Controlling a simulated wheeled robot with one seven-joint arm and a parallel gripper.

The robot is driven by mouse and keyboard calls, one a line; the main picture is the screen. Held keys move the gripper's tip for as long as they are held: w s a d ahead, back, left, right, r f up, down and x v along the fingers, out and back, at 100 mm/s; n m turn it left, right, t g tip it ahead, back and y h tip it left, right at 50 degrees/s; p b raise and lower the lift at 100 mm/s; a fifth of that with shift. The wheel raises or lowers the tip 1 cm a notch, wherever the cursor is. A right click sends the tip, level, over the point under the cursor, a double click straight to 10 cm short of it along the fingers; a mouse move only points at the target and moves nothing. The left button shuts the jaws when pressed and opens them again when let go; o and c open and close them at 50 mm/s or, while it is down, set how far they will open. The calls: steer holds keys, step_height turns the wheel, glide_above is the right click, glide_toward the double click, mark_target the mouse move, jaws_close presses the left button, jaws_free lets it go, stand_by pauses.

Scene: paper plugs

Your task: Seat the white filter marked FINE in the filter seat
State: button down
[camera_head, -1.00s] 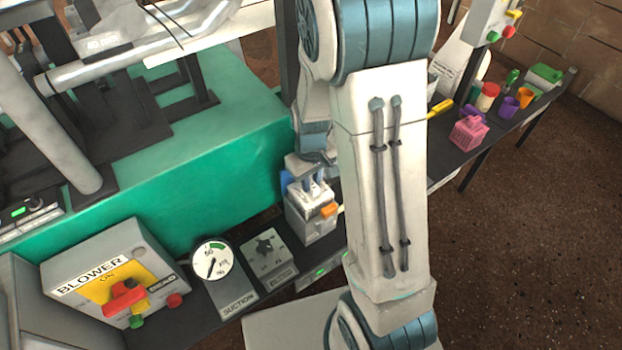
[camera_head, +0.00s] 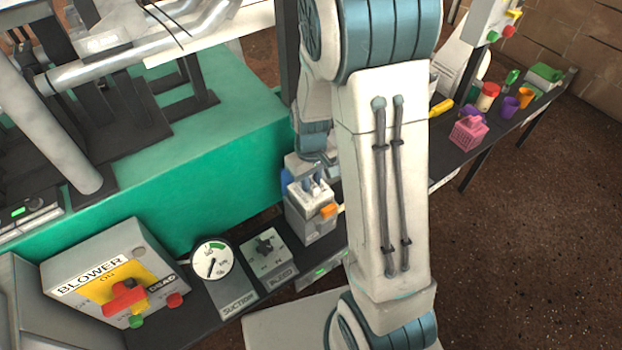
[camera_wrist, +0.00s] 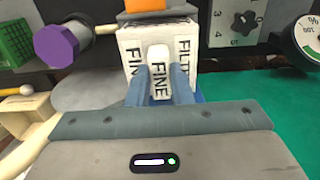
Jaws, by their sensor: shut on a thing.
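The white filter (camera_wrist: 184,57) is marked FINE on its raised grip and carries more lettering on both sides, FIN and FILT. My gripper (camera_wrist: 159,82) is shut on that grip, with one blue-grey finger on each side. In the head view my gripper (camera_head: 313,184) points down over the filter seat (camera_head: 311,226), a pale box with an orange lever (camera_head: 329,210) on its front. The filter's white top (camera_head: 298,196) shows at the seat's upper opening and looks roughly level. How deep it sits is hidden by my fingers and wrist.
A bleed panel (camera_head: 267,250), suction gauge (camera_head: 212,258) and blower box (camera_head: 113,275) stand left of the seat. A green machine block (camera_head: 200,175) is behind.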

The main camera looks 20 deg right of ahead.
steer(key=shift+f+b, duration=3.65)
steer(key=shift+f, duration=0.95)
steer(key=c, duration=1.2)
jaws_free()
steer(key=shift+r, duration=0.1)
step_height(320, 180, up, 14)
steer(key=p, duration=0.4)
steer(key=shift+p, duration=0.35)
steer(key=s+r+m+t+p, duration=0.1)
steer(key=s+r+p, duration=0.3)
steer(key=r+p, duration=0.3)
steer(key=s+r+m+t+p, duration=0.1)
steer(key=s+r+p, duration=0.4)
steer(key=r, duration=0.9)
steer(key=s+r+m+p, duration=0.1)
steer(key=s+r+p, duration=0.3)
steer(key=r+p, duration=0.6)
steer(key=shift+s+r+m+t, duration=0.3)
steer(key=shift+r+m+t, duration=0.1)
steer(key=shift+r, duration=0.45)
